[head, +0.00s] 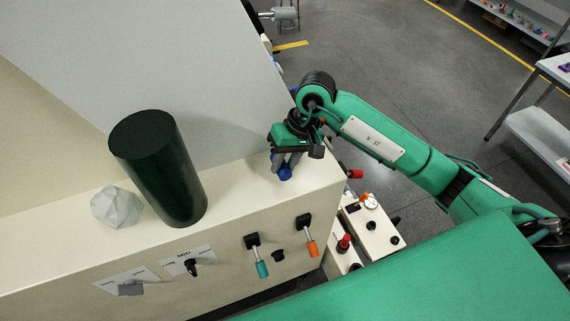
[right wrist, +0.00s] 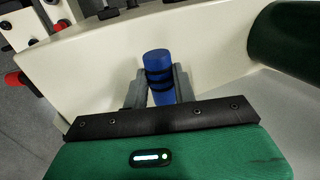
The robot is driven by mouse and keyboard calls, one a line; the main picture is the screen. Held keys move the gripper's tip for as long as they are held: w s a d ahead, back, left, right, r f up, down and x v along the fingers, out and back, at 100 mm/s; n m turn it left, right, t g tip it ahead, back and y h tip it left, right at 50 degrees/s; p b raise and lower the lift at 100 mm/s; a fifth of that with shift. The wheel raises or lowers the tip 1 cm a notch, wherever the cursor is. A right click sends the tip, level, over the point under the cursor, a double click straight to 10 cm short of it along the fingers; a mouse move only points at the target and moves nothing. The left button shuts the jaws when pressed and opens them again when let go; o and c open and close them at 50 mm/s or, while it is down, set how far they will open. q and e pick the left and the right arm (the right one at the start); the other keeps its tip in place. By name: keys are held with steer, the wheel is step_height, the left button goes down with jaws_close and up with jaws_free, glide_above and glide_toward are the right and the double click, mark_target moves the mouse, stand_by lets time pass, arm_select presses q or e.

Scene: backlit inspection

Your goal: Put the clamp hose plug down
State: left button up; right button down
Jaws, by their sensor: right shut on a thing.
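The clamp hose plug is a blue cylinder with dark bands (right wrist: 158,62). In the head view its blue end (head: 285,174) shows just below my right gripper (head: 284,164). In the right wrist view the two grey fingers of my right gripper (right wrist: 158,88) are shut on the plug, one on each side. The plug is over or on the cream ledge (head: 240,190), near its right end. I cannot tell whether it touches the ledge. My left gripper is not in view.
A tall dark green cylinder (head: 160,170) and a pale faceted stone-like thing (head: 117,208) stand on the ledge to the left. Levers with teal (head: 262,269) and orange (head: 312,250) grips stick out from the front. A control box (head: 368,225) stands to the right.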

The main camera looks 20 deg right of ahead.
step_height(320, 180, down, 2)
steer(key=shift+f, duration=0.1)
steer(key=shift+f, duration=0.1)
steer(key=shift+f, duration=0.1)
steer(key=c, duration=1.4)
jaws_free()
